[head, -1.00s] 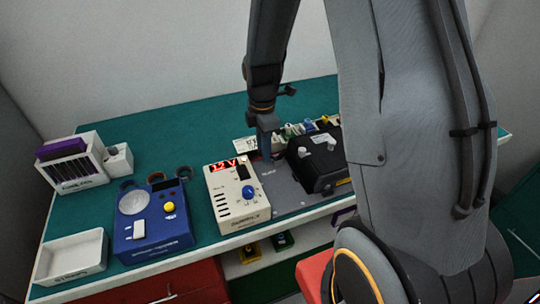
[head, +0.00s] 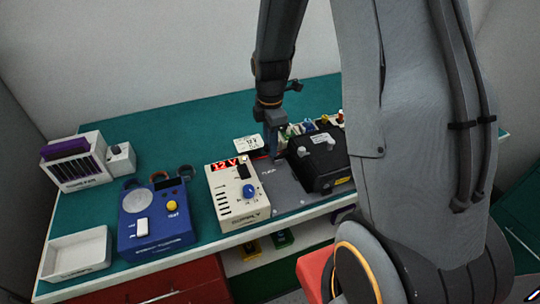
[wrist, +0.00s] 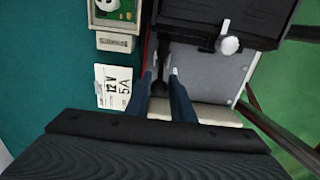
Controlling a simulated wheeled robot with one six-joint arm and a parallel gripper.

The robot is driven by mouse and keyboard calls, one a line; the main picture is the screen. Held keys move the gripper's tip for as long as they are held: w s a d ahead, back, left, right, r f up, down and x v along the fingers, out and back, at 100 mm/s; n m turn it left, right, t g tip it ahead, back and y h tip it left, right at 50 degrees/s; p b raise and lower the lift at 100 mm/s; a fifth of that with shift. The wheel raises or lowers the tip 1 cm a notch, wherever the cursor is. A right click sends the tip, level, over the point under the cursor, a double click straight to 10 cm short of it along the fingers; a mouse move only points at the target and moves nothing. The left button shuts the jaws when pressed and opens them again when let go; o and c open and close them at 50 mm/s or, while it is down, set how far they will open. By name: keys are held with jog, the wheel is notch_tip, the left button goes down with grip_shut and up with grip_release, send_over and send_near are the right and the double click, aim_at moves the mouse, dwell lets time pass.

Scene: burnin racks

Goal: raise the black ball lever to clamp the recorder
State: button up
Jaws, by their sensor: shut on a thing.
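The recorder (head: 322,172) is a black box on a grey plate (head: 284,188), right of the cream 12 V supply (head: 238,203). Its black body (wrist: 215,12) is also at the top of the wrist view, with a white knob on its near edge. My gripper (head: 274,156) points down at the plate's left side, between supply and recorder. In the wrist view its blue-grey fingers (wrist: 163,78) are shut on a dark lever (wrist: 161,82), beside the recorder's left side. The fingers hide much of the lever, so its ball and angle are unclear.
A 12 V 5A card (wrist: 114,86) lies left of the fingers. A blue tester (head: 155,222), a white tray (head: 77,254) and a rack with purple items (head: 77,164) stand on the left. Small coloured parts (head: 308,128) line the back.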

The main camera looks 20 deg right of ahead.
aim_at(279, 156)
jog(key=shift+d+r, duration=0.1)
jog(key=shift+d, duration=0.55)
jog(key=shift+d+r+p, duration=0.1)
jog(key=shift+d+p, duration=0.4)
jog(key=shift+d, duration=0.4)
grip_shut()
jog(key=o, duration=0.8)
grip_release()
